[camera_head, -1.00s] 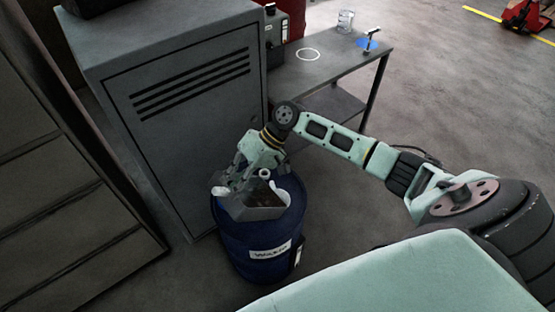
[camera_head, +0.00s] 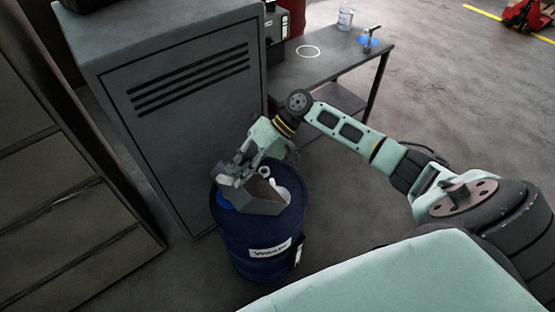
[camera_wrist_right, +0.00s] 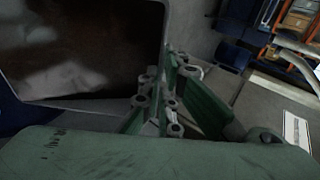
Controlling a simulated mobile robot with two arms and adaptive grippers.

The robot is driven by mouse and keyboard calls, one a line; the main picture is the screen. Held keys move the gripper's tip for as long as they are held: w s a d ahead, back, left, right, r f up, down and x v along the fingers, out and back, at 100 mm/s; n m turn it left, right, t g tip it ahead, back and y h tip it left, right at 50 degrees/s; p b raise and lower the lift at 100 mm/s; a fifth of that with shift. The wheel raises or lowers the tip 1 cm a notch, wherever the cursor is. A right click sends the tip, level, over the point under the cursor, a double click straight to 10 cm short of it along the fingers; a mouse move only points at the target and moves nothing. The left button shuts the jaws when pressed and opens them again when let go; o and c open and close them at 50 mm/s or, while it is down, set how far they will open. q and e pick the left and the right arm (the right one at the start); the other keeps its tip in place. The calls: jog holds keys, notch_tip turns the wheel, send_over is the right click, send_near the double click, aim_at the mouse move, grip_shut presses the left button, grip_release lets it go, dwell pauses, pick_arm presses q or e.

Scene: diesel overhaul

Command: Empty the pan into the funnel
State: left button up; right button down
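The grey pan (camera_head: 262,206) is over the top of a blue drum labelled "Waste" (camera_head: 252,235) and looks tilted. My right gripper (camera_head: 236,172) is shut on the pan's edge. In the right wrist view the pan (camera_wrist_right: 95,104) fills the upper left, with a dark brown inside and pale reflections; how much liquid it holds I cannot tell. A pale shape (camera_head: 285,187) on the drum top behind the pan may be the funnel; the pan hides most of it. My left gripper is not in view.
A grey cabinet (camera_head: 190,130) with slots stands just behind and left of the drum. A grey side table (camera_head: 325,62) with a jar (camera_head: 345,19) is further back. Dark panels (camera_head: 60,200) are at the left. Floor to the right is open.

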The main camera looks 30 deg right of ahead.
jog(key=shift+r, duration=0.15)
dwell(0.3)
jog(key=shift+w+d+r+y+b, duration=0.1)
jog(key=shift+d+r+y+b, duration=0.2)
jog(key=shift+d+b, duration=0.2)
jog(key=shift+w+d+r+y+b, duration=0.1)
jog(key=shift+d+r+y+b, duration=0.05)
jog(key=shift+d+y+b, duration=0.25)
jog(key=shift+s, duration=0.1)
